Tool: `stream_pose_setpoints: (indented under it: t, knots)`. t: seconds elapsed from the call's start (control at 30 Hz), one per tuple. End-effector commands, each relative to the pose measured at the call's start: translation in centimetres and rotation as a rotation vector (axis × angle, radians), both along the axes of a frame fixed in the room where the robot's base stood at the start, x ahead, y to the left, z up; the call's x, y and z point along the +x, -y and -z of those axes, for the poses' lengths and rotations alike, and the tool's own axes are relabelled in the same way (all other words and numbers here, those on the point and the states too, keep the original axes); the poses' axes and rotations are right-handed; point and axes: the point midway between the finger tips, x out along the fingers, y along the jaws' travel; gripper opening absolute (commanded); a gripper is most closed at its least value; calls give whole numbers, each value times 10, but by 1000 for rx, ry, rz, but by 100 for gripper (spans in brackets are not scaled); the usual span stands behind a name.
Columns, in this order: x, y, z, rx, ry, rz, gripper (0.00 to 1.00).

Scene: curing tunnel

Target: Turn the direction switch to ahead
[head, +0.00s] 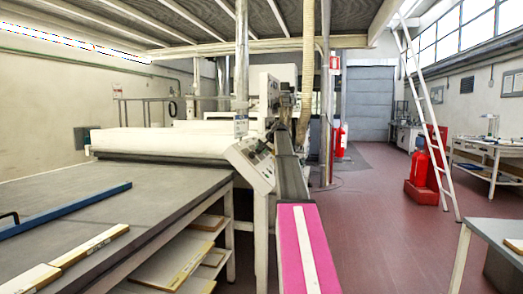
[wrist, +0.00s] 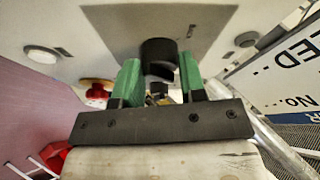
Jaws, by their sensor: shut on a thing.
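In the wrist view my gripper (wrist: 160,78) has two green fingers, one on each side of a black round knob (wrist: 159,50) on a light panel with a dark grey plate. I take the knob for the direction switch. The fingers are shut on it. I cannot read the knob's pointer or any position marks. In the head view a slanted control panel (head: 254,164) with small dark controls stands at the end of the white machine. I cannot make out the switch or my gripper there.
A red button (wrist: 97,92) on a yellow base sits left of the knob in the wrist view. A lettered sign (wrist: 288,72) is at right. In the head view, open red floor (head: 375,215) lies right of the machine.

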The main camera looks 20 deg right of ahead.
Motion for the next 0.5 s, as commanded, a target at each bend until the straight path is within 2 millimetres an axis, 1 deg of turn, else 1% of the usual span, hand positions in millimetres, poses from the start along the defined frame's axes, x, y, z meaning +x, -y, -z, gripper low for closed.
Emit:
stream_pose_setpoints:
  t: [0.03,0.07,0.1,0.37,0.5]
  knots:
    - [0,1,0,0,0,2,48]
    - [0,1,0,0,0,2,57]
    - [0,1,0,0,0,2,63]
    - [0,0,0,0,1,1,63]
    - [-7,3,-5,0,1,1,63]
